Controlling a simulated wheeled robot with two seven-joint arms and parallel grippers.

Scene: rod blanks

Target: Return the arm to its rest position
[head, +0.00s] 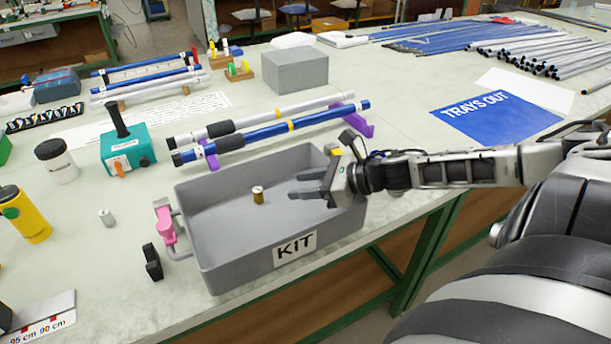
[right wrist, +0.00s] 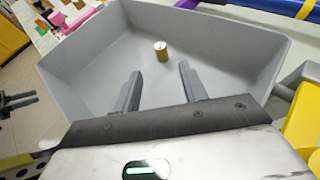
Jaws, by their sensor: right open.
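My right gripper (head: 308,188) is over the right part of the grey tray labelled KIT (head: 278,272). Its arm comes in from the right. In the right wrist view the two fingers (right wrist: 158,88) are apart with nothing between them. A small brass-coloured cylinder (head: 258,195) stands on the tray floor, left of the fingers in the head view. In the right wrist view the cylinder (right wrist: 161,51) is beyond the fingertips, apart from them. My left gripper is not seen in the head view.
Blue and grey rods (head: 285,127) lie on purple supports behind the tray. A pink clamp (head: 165,225) is at the tray's left side. A teal box (head: 128,150), a white jar (head: 56,160) and a yellow bottle (head: 25,215) stand left. A blue TRAYS OUT sheet (head: 490,125) lies flat right.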

